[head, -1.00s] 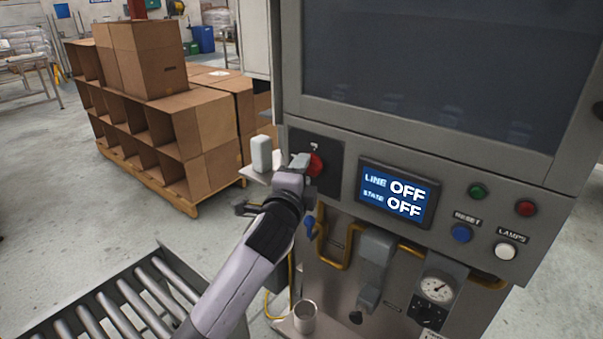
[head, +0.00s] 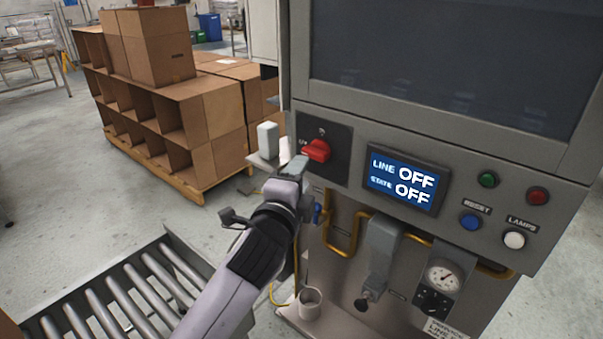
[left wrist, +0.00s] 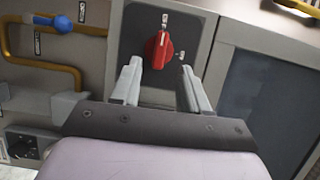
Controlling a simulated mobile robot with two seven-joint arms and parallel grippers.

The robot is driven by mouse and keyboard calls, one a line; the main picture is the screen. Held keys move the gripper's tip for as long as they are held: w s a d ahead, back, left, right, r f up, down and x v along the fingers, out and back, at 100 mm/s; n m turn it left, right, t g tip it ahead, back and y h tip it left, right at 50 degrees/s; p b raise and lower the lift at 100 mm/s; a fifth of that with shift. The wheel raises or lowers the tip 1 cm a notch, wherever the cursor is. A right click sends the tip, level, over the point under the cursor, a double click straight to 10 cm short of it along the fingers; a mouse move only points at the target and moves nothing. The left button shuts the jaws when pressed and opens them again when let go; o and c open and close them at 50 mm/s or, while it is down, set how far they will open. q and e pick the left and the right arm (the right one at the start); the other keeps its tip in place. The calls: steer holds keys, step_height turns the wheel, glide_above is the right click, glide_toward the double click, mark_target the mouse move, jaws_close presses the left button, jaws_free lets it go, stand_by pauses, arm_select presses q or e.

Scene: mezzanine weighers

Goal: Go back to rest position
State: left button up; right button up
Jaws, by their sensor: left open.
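My left gripper (head: 296,168) is just in front of the machine's control panel, below and left of a red rotary switch (head: 317,150) on a dark plate. The left wrist view shows its two fingers (left wrist: 160,88) open, apart and empty, with the red switch (left wrist: 158,50) beyond the tips and clear of them. The display (head: 404,184) reads LINE OFF and STATE OFF. My right gripper does not show in either view.
A roller conveyor (head: 120,290) lies at the lower left. Stacked cardboard boxes (head: 205,110) stand on a pallet behind. Yellow pipes (head: 345,243), a gauge (head: 443,275) and a small cup (head: 311,303) are below the panel. Open floor (head: 50,180) lies to the left.

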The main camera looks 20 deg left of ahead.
arm_select(q)
steer(key=shift+f, duration=0.1)
stand_by(0.3)
steer(key=s+f+n+g+h, duration=0.1)
steer(key=s+f+n+g, duration=0.15)
steer(key=s+f, duration=0.4)
steer(key=s+a+f+n+g+h, duration=0.1)
steer(key=s+f+n, duration=0.25)
steer(key=f, duration=0.65)
steer(key=s+f+n+g+h, duration=0.1)
steer(key=s+f+n+g, duration=0.15)
steer(key=s+f, duration=0.4)
steer(key=s+a+f+n+g, duration=0.1)
steer(key=s+f+n, duration=0.5)
steer(key=s+f, duration=0.3)
steer(key=shift+a+g, duration=0.3)
steer(key=shift+a, duration=0.05)
steer(key=shift+s+n, duration=0.1)
steer(key=shift+n, duration=0.15)
steer(key=shift+c, duration=0.6)
